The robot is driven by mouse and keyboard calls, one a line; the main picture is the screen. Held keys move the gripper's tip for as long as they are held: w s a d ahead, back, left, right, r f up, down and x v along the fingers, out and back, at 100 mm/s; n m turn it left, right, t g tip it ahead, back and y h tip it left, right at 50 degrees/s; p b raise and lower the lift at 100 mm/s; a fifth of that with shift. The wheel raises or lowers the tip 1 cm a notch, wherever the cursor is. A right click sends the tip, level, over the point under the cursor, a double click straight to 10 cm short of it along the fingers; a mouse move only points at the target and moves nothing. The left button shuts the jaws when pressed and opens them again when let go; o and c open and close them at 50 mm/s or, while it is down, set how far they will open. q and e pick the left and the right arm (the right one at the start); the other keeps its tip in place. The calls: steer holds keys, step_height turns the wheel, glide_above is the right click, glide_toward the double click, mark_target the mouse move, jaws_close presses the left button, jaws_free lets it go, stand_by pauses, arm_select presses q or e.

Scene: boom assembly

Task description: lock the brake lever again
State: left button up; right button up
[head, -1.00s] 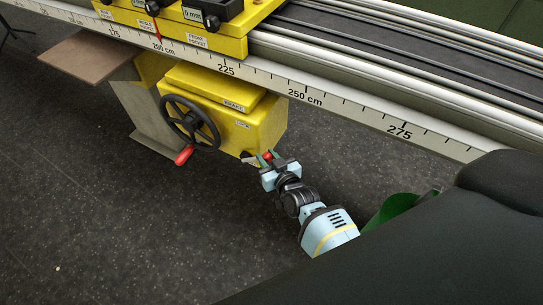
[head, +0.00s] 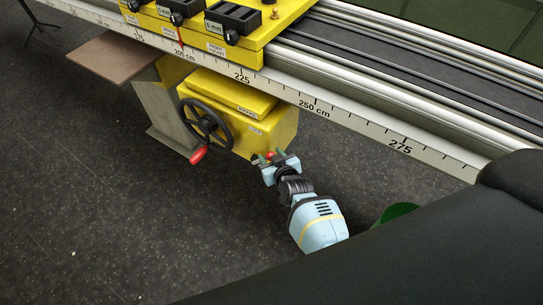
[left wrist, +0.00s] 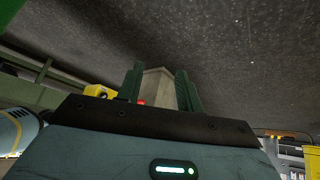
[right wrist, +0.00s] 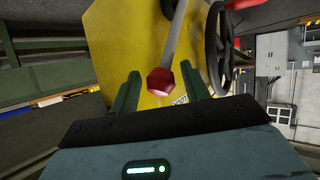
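The brake lever shows in the right wrist view as a grey rod (right wrist: 177,35) ending in a red knob (right wrist: 160,82), in front of the yellow brake box (right wrist: 125,45). In the head view the red knob (head: 269,155) is at the lower right corner of the box (head: 270,128). My right gripper (right wrist: 160,88) is open, its dark green fingers on either side of the knob with gaps showing; I cannot tell how deep the knob sits. My left gripper (left wrist: 160,88) is open and empty, seen only in the left wrist view.
A black handwheel (head: 205,123) with a red handle (head: 198,155) sits left of the box. The long scale rail (head: 330,108) runs above it. A brown board (head: 112,57) juts out at left. The dark floor in front is clear.

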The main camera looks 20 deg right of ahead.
arm_select(q)
steer(key=shift+w+r, duration=0.15)
steer(key=shift+w, duration=0.05)
arm_select(e)
steer(key=shift+r, duration=0.1)
steer(key=shift+s+r+p, duration=0.15)
steer(key=shift+s+p, duration=0.05)
steer(key=shift+p, duration=0.1)
arm_select(q)
step_height(320, 180, up, 6)
steer(key=w+t+p, duration=0.1)
steer(key=w+p, duration=0.1)
steer(key=p, duration=0.3)
steer(key=shift+w+a, duration=0.2)
arm_select(e)
steer(key=v, duration=0.7)
steer(key=shift+s, duration=0.15)
